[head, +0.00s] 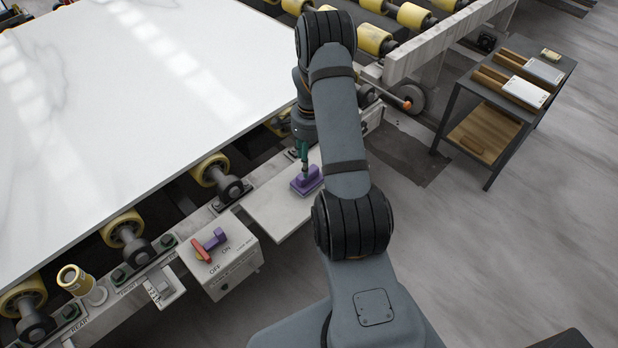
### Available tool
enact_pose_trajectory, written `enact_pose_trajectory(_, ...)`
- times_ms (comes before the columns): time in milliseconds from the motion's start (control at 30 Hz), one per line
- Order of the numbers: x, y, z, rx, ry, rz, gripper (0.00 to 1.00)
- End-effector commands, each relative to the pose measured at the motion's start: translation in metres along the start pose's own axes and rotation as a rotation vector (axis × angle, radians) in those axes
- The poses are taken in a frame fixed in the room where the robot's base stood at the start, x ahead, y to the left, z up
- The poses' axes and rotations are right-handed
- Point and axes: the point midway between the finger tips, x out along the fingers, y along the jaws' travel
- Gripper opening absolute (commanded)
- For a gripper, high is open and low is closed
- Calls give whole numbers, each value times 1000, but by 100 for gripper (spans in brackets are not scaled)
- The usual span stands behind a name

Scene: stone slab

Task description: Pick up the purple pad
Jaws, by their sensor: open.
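The purple pad (307,184) lies on a light grey shelf (268,212) beside the conveyor frame, near the middle of the head view. It has a raised, narrower part on top. My gripper (305,168) points down right over the pad, with a teal finger visible at its top part. The gripper is open. Whether a finger touches the pad is too small to tell. The wrist and part of the gripper are partly hidden by my arm.
A large white stone slab (110,90) rests on yellow rollers at left. A switch box (222,262) with a red and purple lever stands left of the shelf. A dark side table (510,88) with wooden-handled tools stands at upper right. Open floor lies at right.

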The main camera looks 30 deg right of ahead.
Motion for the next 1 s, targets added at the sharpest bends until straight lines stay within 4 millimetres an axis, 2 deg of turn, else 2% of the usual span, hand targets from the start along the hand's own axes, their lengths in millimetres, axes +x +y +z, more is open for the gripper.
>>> enact_pose_trajectory(100, 15, -1, 1, -3, -1, 1, 57)
enact_pose_trajectory(367, 34, -1, -1, -6, -1, 1, 57)
enact_pose_trajectory(600, 66, -2, -3, -5, -1, 0, 57)
enact_pose_trajectory(900, 73, -3, -3, -6, 1, -2, 57)
enact_pose_trajectory(1000, 73, -4, -3, -6, 1, -2, 53)
